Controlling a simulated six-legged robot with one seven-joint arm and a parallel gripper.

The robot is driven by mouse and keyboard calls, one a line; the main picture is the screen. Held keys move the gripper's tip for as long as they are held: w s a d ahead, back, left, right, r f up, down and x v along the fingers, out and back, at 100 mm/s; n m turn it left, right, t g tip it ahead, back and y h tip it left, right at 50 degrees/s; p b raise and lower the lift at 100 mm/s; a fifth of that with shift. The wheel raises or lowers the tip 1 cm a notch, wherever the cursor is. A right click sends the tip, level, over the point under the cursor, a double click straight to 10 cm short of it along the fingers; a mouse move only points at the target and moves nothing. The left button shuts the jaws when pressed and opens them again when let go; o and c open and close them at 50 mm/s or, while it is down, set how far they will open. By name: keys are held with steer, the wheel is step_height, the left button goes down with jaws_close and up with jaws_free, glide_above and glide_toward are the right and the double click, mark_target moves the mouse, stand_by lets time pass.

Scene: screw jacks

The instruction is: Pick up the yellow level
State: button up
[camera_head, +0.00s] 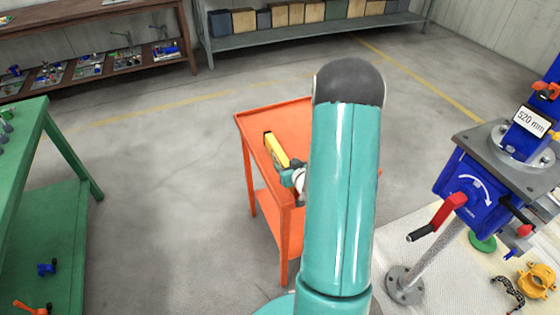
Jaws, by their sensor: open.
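The yellow level (276,150) lies on the top of the orange cart (262,118), near its left edge. My gripper (290,175) is at the near end of the level, low over the cart top. Its fingers are small and partly hidden by my teal arm. I cannot tell whether they touch the level. The right part of the cart top is hidden behind my arm.
A green bench (40,160) stands at the left. A blue screw jack (480,190) with a red crank and a "520 mm" sign stands at the right on a pale mat (425,270). Shelves line the back wall. Grey floor is clear around the cart's left side.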

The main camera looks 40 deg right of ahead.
steer(key=shift+s, duration=0.1)
jaws_close()
steer(key=shift+r, duration=0.15)
